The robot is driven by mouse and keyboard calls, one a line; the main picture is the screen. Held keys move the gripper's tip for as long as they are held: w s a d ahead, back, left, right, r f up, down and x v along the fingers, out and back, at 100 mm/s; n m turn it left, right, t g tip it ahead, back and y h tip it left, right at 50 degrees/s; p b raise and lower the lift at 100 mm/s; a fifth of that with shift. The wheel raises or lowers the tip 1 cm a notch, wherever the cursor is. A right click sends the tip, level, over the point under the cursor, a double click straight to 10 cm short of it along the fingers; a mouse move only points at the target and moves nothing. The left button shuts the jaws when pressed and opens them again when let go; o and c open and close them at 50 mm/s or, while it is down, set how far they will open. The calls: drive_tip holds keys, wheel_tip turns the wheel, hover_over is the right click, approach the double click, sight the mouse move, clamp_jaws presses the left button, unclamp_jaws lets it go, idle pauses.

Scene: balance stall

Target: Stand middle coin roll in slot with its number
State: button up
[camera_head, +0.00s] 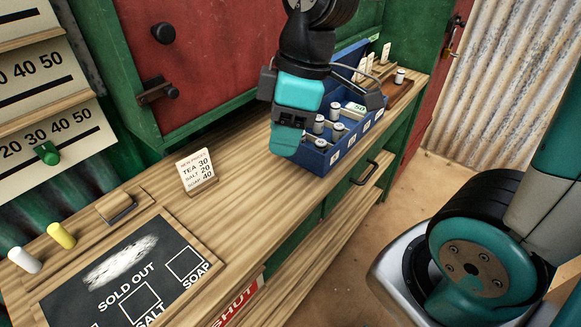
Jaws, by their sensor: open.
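A blue cash box (314,160) with its lid raised stands on the counter toward the far end. Several pale coin rolls (318,124) stand inside it, and small labels mark its front. Another coin roll (400,75) stands on a brown wooden tray (398,90) beyond the box. I cannot tell which roll is the middle one. My gripper (288,138) is open at the box's left end, with its arm hiding part of the box. I see nothing between its fingers.
A price card (197,171) stands on the wooden counter (240,160). A sold-out chalkboard (110,275), a yellow chalk (62,235), a white chalk (25,260) and an eraser (118,207) are at the near left. The counter between the price card and box is clear.

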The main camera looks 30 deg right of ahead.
drive_tip(key=s+a+m, duration=0.2)
drive_tip(key=s, duration=0.2)
drive_tip(key=s+a+r+m+y, duration=0.1)
drive_tip(key=s+a+m, duration=0.1)
drive_tip(key=s, duration=0.3)
drive_tip(key=shift+a+r+m+g, duration=0.25)
drive_tip(key=shift+a+m+g, duration=0.05)
drive_tip(key=shift+a+m, duration=0.1)
drive_tip(key=shift+d, duration=0.15)
